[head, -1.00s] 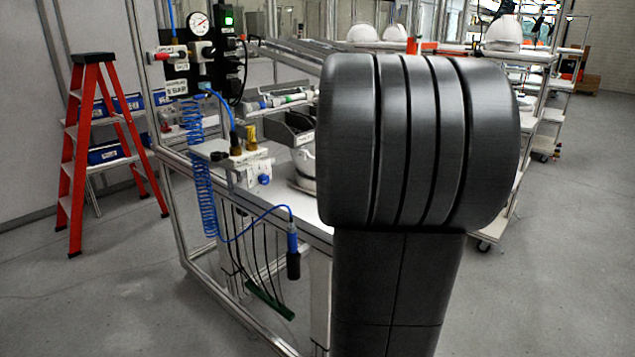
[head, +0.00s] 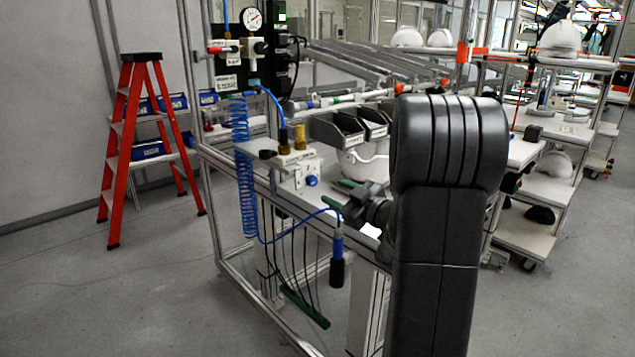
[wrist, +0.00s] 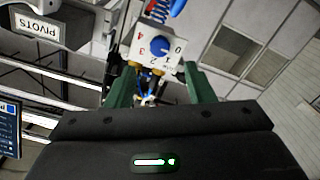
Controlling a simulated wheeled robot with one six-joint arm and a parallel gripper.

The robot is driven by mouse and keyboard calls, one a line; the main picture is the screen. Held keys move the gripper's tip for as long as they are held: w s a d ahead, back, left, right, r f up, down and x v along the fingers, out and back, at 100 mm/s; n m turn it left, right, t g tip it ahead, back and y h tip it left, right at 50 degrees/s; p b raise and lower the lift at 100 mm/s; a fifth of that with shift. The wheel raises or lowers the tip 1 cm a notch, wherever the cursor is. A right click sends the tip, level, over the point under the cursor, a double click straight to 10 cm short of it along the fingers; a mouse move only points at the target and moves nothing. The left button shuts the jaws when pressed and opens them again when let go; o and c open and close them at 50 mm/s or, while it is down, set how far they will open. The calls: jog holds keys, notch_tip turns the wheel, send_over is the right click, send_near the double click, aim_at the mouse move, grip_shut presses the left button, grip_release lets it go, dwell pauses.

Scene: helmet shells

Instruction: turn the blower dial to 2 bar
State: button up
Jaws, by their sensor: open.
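The blower dial is a round blue knob (head: 312,181) on the front of a white box (head: 300,168) at the bench's left end. In the wrist view my gripper (wrist: 160,83) has one finger at each side below the dial.
A blue hose ends in a dark-tipped blower (head: 337,262) hanging below the dial. A coiled blue hose (head: 243,170) hangs to the left. Brass fittings (head: 299,137) stand on the box. Dark bins (head: 335,128) and a white helmet shell (head: 366,160) are behind my gripper.

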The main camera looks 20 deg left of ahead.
aim_at(315, 182)
jog(key=p+x, duration=0.1)
jog(key=x, duration=0.7)
jog(key=shift+w+a, duration=0.1)
jog(key=c, duration=1)
